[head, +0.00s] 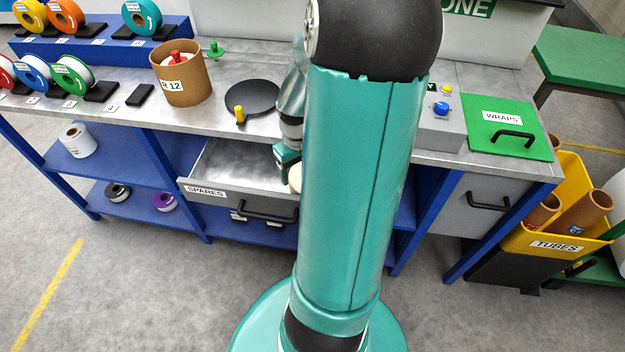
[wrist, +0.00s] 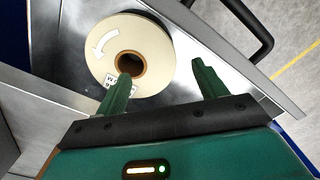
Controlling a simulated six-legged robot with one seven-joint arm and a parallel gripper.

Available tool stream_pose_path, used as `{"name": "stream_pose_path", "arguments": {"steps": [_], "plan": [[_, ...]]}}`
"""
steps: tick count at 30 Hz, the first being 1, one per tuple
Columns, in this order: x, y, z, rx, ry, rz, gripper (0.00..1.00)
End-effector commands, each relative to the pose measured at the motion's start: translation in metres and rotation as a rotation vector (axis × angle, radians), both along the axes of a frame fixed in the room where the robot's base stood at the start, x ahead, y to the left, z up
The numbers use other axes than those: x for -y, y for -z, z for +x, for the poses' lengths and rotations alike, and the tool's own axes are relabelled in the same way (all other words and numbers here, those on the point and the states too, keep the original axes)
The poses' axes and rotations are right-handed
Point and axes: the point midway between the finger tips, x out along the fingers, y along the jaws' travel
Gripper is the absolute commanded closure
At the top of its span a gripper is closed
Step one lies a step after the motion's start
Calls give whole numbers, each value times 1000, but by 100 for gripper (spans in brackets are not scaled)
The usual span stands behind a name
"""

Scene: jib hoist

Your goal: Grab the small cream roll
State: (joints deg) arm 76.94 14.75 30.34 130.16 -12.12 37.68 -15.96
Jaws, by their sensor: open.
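The small cream roll (wrist: 152,48) lies flat in the open metal drawer, with a dark hole in its middle, a white curved arrow and a small label. In the head view only a sliver of the roll (head: 295,178) shows beside my arm. My gripper (wrist: 162,74) is open and empty-looking, with green fingers. Its left finger overlaps the roll's lower part near the hole; I cannot tell whether it reaches in. The right finger stands to the right of the roll, apart from it. In the head view my gripper (head: 287,154) is over the drawer, mostly hidden by my arm.
The drawer (head: 225,163), labelled SPARES, is pulled out under the bench and has a black handle (head: 268,212). A black disc (head: 252,96) with a yellow peg and a brown tub (head: 181,78) stand on the bench above. Coloured spools sit at the left.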

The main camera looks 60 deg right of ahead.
Motion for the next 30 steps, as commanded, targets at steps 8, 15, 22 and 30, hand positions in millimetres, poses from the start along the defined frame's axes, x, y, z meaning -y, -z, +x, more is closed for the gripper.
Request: {"name": "stream_pose_path", "arguments": {"steps": [8,15,22,30], "plan": [[-1,34,0,-1,-3,1,29],[-1,59,-2,-1,-3,4,29],[-1,85,-2,-1,-3,1,29],[0,86,-2,1,-2,-1,33]]}}
